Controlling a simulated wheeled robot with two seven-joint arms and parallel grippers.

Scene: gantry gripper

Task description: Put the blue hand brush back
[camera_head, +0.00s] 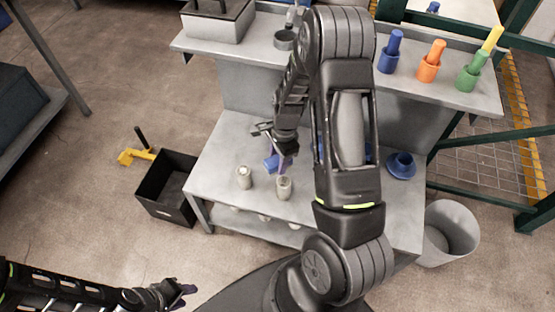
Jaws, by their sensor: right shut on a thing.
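My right gripper (278,153) reaches down over the left part of the grey workbench (223,150). It is shut on a small blue thing (271,163), which looks like the blue hand brush. Much of it is hidden by the fingers, and I cannot tell whether it touches the bench. My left gripper (183,296) is low at the bottom left, away from the bench, with its tips apart and empty.
Two small grey cylinders (244,177) (284,187) stand close in front. A blue flanged holder (401,165) is on the bench's right. A black bin (165,186) and grey bin (449,231) stand on the floor.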

